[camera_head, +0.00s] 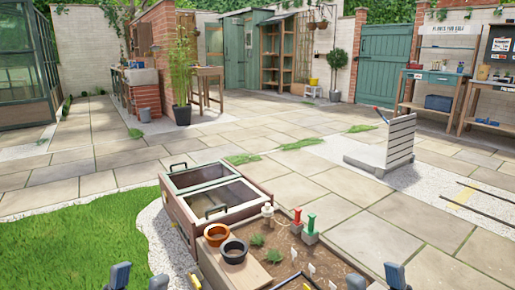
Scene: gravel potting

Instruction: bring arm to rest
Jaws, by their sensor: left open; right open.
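My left gripper (138,279) shows at the bottom edge of the head view, left of the planter, over the grass side. Its two blue-grey fingertips are apart with nothing between them. My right gripper (376,279) shows at the bottom edge on the right, by the planter's near right side. Its fingertips are also apart and empty. Both arms are below the picture and hidden. A terracotta pot (216,232) and a dark pot (234,248) stand on the planter's left part, away from both grippers.
The wooden planter bed (338,257) holds soil, small plants, white labels and red and green taps (310,224). A cold frame (212,188) with glazed lids adjoins it behind. Grass (75,245) lies left. A slatted panel (400,140) stands right. Paving (330,203) between is clear.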

